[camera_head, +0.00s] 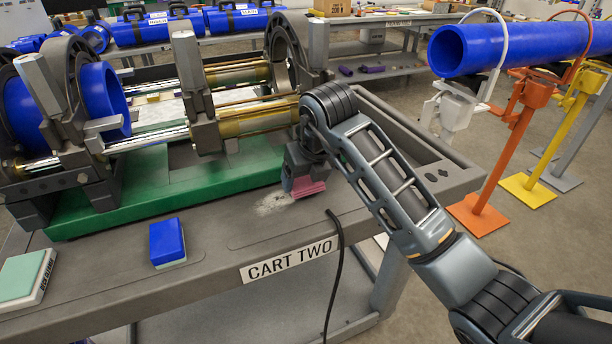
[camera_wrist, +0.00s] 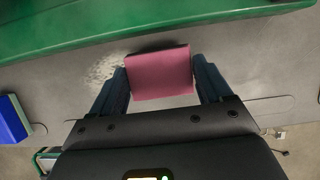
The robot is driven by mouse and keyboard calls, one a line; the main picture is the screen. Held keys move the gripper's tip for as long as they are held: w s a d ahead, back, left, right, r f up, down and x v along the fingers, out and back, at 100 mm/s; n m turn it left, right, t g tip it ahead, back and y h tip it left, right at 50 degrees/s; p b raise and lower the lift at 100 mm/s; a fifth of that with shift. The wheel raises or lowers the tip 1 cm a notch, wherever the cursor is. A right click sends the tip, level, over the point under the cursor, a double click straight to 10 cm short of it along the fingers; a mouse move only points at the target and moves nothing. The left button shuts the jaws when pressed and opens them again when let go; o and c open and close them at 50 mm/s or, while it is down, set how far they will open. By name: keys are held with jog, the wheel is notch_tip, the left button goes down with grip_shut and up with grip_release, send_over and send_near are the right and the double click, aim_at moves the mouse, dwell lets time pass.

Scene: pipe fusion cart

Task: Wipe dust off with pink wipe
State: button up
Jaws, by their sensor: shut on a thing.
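My gripper (camera_head: 301,184) is low over the front part of the grey cart top, shut on the pink wipe (camera_head: 307,188). In the wrist view the wipe (camera_wrist: 160,74) is a flat pink block between my two fingers. A pale patch of dust (camera_head: 273,203) lies on the cart top, just left of the wipe in the head view. In the wrist view the dust (camera_wrist: 104,68) shows beside my left-hand finger. The wipe is at or just above the surface; I cannot tell if it touches. It may hide some dust.
The green base (camera_head: 190,195) of the pipe fusion machine stands behind the dust. A blue and pale green block (camera_head: 167,243) and a white and green box (camera_head: 24,277) lie to the left. A black cable (camera_head: 334,270) hangs over the front edge near the CART TWO label (camera_head: 289,264).

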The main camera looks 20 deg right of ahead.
aim_at(252, 207)
jog(key=shift+f+b, duration=0.45)
jog(key=shift+f, duration=0.5)
jog(key=shift+a, duration=0.1)
jog(key=shift+a+r+p, duration=0.15)
jog(key=shift+a+p, duration=0.3)
jog(key=shift+a, duration=1.1)
jog(key=shift+a+f+p, duration=0.15)
jog(key=shift+a+p, duration=0.05)
jog(key=shift+a, duration=1.05)
jog(key=shift+a+f+p, duration=0.15)
jog(key=shift+a, duration=1.1)
jog(key=shift+s+a+r+p, duration=0.15)
jog(key=shift+a+p, duration=0.5)
jog(key=shift+a, duration=1.25)
jog(key=shift+p, duration=0.3)
jog(key=shift+d, duration=0.1)
jog(key=shift+d+r+p, duration=0.15)
jog(key=shift+d+p, duration=0.2)
jog(key=shift+d, duration=0.6)
jog(key=shift+d+r+p, duration=0.1)
jog(key=shift+d+p, duration=0.2)
jog(key=shift+d, duration=0.6)
jog(key=shift+d+f+p, duration=0.2)
jog(key=shift+d+p, duration=0.2)
jog(key=shift+d, duration=1.7)
jog(key=shift+d+f+p, duration=0.2)
jog(key=shift+d+p, duration=0.15)
jog(key=shift+d, duration=1.7)
